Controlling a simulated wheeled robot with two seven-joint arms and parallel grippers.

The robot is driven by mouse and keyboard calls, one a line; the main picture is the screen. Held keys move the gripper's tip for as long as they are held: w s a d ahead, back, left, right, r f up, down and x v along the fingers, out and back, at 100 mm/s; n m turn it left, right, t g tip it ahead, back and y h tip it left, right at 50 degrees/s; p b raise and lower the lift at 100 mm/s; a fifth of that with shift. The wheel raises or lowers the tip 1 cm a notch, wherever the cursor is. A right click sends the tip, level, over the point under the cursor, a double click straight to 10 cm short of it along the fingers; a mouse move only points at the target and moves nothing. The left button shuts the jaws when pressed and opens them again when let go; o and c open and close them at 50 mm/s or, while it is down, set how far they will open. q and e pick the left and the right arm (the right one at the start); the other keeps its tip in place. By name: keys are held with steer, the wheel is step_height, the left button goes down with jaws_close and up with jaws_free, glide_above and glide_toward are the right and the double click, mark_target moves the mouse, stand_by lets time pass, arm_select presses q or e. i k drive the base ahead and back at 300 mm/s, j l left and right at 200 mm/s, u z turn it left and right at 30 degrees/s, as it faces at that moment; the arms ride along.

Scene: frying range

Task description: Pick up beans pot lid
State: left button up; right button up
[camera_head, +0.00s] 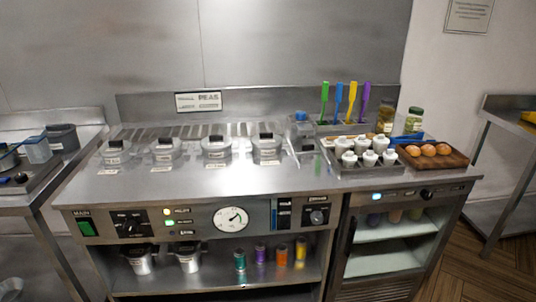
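Neither of my grippers shows in this view.
The front strip of the counter (200,187) is clear.

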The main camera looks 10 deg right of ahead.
mark_target(217, 142)
steer(key=i+j+z, duration=0.85)
steer(key=i+j, duration=0.4)
steer(key=j, duration=0.1)
